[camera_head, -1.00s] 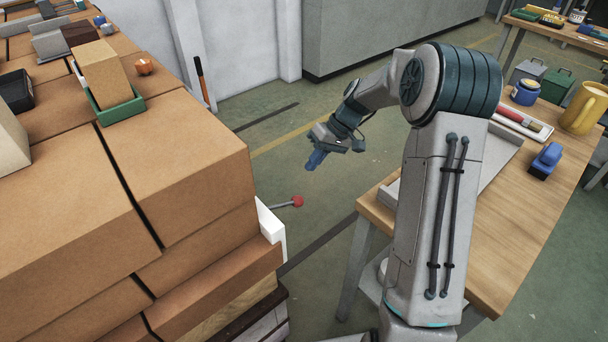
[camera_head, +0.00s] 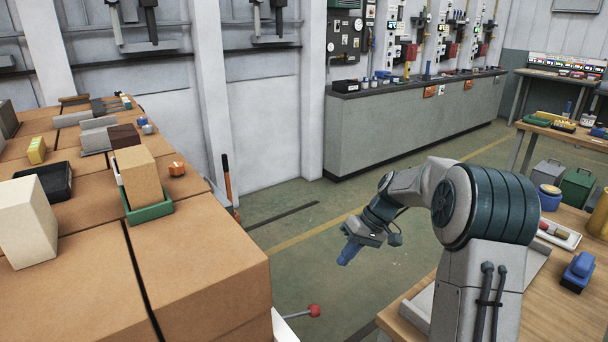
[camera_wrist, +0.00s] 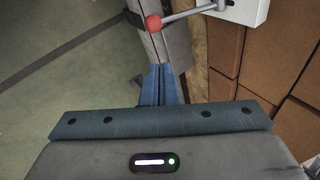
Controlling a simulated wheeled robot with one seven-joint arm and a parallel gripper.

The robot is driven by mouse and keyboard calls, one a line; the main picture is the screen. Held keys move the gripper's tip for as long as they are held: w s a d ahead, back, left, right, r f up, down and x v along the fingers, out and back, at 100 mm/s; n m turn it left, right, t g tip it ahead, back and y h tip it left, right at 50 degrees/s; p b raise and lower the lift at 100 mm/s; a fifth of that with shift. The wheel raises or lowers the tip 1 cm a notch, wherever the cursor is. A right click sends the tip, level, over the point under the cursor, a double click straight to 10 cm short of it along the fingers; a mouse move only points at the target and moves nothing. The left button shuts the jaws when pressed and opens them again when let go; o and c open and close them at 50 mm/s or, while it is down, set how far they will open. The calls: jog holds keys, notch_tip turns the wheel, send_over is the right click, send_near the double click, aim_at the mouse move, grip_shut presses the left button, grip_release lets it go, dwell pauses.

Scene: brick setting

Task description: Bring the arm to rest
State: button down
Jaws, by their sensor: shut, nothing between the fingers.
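My gripper (camera_head: 347,254) hangs over the open floor in the head view, between the brick stack on the left and the wooden table on the right. Its blue fingers point down and are together, with nothing between them. In the wrist view the shut blue fingers (camera_wrist: 160,88) show at the middle. My arm (camera_head: 470,205) is bent, with its forearm reaching away from the table's side toward the left.
A brick stack (camera_head: 215,265) with blocks and a green tray (camera_head: 150,212) stands left. A red-knobbed lever (camera_head: 313,311) juts from it; its knob (camera_wrist: 153,23) shows near the fingers in the wrist view. A wooden table (camera_head: 405,332) stands right.

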jog(key=s+r+m+t+h+p, duration=0.1)
jog(key=s+r+h+p, duration=0.1)
jog(key=s+r, duration=0.3)
jog(key=s+r+m+t+h+p, duration=0.1)
jog(key=s+r, duration=0.4)
jog(key=s, duration=0.8)
jog(key=s+r+m+t+h+p, duration=0.1)
jog(key=s+r+h+p, duration=0.2)
jog(key=s, duration=0.7)
notch_tip(320, 180, up, 2)
jog(key=shift+a+r+m+t+p, duration=0.1)
jog(key=shift+a+m+t+p, duration=0.25)
jog(key=shift+p, duration=0.75)
